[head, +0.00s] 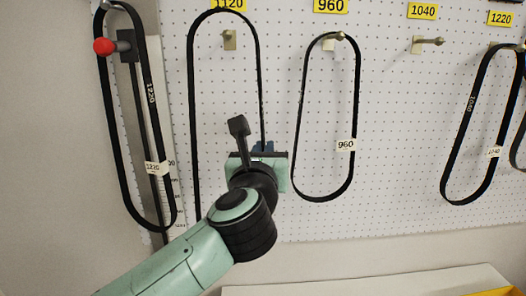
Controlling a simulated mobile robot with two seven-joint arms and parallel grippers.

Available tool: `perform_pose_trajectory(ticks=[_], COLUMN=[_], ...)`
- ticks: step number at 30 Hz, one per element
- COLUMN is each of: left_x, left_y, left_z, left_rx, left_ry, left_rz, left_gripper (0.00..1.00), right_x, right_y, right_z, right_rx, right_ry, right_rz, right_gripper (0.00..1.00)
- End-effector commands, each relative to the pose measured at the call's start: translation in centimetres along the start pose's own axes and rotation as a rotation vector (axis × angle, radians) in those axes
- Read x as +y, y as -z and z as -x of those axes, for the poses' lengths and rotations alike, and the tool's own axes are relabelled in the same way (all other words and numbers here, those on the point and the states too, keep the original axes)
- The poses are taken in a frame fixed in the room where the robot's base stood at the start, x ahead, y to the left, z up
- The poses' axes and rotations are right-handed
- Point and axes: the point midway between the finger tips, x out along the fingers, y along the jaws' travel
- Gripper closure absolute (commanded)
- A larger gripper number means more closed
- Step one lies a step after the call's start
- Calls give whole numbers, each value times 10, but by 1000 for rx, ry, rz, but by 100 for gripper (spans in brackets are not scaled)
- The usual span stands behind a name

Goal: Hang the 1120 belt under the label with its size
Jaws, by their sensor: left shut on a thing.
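My left gripper (267,147) is in front of the pegboard, shut on the right side of a long black belt (192,100). My right gripper is out of view.
A 960 belt (357,90) hangs on its hook close on the right. The 1040 hook (429,41) is empty. A belt tagged 1040 (473,100) hangs at the far right. A 1220 belt (106,100) hangs at left near a red ball (104,46).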

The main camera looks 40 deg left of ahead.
Motion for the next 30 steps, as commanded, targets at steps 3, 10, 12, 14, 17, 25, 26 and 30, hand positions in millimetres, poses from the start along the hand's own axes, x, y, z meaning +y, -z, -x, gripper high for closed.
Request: perform_pose_trajectory(ticks=[3,10,12,14,17,25,26,30], left_x=[1,4,4,5,6,9,9,11], left_y=[0,1,1,2,2,3,3,4], left_z=[-6,-19,-24,-27,-33,-49,-50,-59], left_rx=[0,0,0,0,-1,0,0,0], left_ry=[-1,-2,-2,-2,-1,-1,-2,-2], left_rz=[0,0,0,0,0,0,0,0], left_gripper=[100,100,100,100,100,100,100,100], right_x=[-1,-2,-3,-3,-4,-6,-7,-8], right_y=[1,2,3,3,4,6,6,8], right_z=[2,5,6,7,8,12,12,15], right_rx=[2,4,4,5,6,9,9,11], right_ry=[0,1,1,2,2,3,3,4], right_rz=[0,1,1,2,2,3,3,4], right_gripper=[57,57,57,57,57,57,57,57])
